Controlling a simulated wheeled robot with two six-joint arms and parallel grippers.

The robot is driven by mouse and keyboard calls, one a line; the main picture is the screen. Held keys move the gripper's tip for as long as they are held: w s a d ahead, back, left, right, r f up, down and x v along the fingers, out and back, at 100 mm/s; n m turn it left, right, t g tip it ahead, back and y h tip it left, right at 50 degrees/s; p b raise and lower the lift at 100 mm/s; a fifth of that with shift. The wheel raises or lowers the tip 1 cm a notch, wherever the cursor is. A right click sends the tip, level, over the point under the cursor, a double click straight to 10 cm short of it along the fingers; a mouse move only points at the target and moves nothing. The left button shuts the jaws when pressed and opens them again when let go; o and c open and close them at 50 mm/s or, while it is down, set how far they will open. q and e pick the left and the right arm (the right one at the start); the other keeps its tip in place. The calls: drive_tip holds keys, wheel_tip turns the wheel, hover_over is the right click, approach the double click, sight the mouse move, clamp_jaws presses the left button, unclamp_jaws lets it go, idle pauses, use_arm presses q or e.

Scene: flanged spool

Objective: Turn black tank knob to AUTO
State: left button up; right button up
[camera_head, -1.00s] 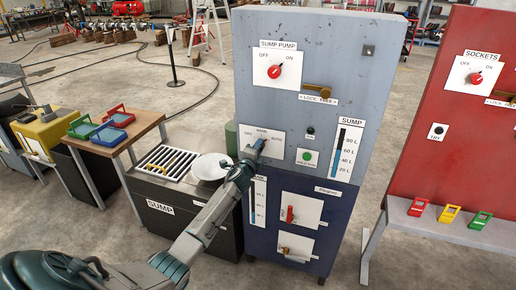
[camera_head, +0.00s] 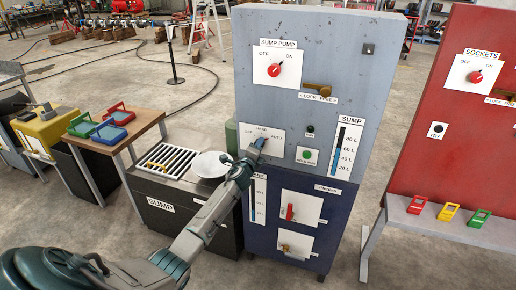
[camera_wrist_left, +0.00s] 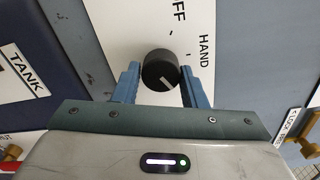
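The black tank knob (camera_wrist_left: 160,70) is on a white plate with OFF and HAND lettering in the left wrist view. A pale mark shows on its face near its lower edge. My left gripper (camera_wrist_left: 161,80) has its two blue fingers on either side of the knob, with a narrow gap visible at each side. In the head view, my left gripper (camera_head: 259,143) is at the OFF/HAND/AUTO plate (camera_head: 275,150) and hides the knob. The AUTO lettering shows right of the fingers there. My right gripper is not in view.
Above on the grey cabinet (camera_head: 350,70) is a red sump pump knob (camera_head: 274,70) and a brass lock lever (camera_head: 318,89). A green button (camera_head: 306,155) and the SUMP gauge (camera_head: 345,150) lie to the right.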

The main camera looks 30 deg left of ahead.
use_arm(q)
drive_tip(key=o, duration=0.3)
drive_tip(key=shift+s, duration=0.1)
drive_tip(key=v, duration=1)
drive_tip(key=shift+s, duration=0.35)
